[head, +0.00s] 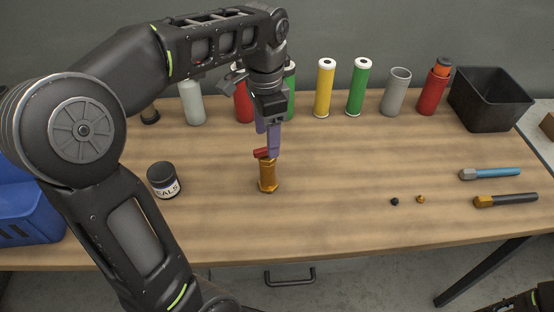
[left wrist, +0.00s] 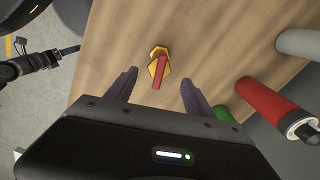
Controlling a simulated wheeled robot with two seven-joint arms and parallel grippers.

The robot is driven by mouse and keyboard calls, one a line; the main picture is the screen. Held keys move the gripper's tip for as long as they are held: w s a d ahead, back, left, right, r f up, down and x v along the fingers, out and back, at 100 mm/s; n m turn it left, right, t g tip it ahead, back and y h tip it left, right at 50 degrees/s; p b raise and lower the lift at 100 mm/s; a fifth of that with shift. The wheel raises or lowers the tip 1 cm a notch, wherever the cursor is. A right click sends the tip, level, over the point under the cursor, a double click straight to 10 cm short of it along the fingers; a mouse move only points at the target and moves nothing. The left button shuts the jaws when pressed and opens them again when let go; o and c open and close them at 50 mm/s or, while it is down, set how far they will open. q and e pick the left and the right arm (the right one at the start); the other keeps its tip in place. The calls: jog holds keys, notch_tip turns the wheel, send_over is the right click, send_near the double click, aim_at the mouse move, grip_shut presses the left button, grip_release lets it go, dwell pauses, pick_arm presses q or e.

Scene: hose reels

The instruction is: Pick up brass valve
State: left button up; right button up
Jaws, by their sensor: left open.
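The brass valve (head: 268,176) stands upright on the wooden table, with a red handle on its top. In the left wrist view the valve (left wrist: 153,68) shows from above, its red handle (left wrist: 160,72) pointing toward my gripper. My left gripper (head: 268,148) is directly above the valve in the head view, pointing down, its purple fingers close to the handle. In the left wrist view its two fingers (left wrist: 158,86) are spread apart and empty, with the handle lying between their lines. Whether a finger touches the valve cannot be told. My right gripper is not clearly seen.
Behind stand several cylinders, including yellow (head: 324,90), green (head: 358,88), grey (head: 396,92) and red (head: 428,96) ones. A black bin (head: 490,100) is at the back right. A dark jar (head: 163,182) stands left of the valve. Two tools (head: 490,174) lie at right.

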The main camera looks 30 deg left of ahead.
aim_at(267, 159)
pick_arm(q)
jog(key=shift+s+r, duration=0.1)
jog(key=shift+s, duration=0.15)
jog(key=shift+w+f, duration=0.1)
jog(key=shift+f, duration=1.25)
jog(key=shift+f, duration=0.1)
notch_tip(267, 159, down, 5)
jog(key=shift+f+p, duration=0.1)
jog(key=shift+p, duration=0.4)
jog(key=shift+c, duration=0.3)
grip_shut()
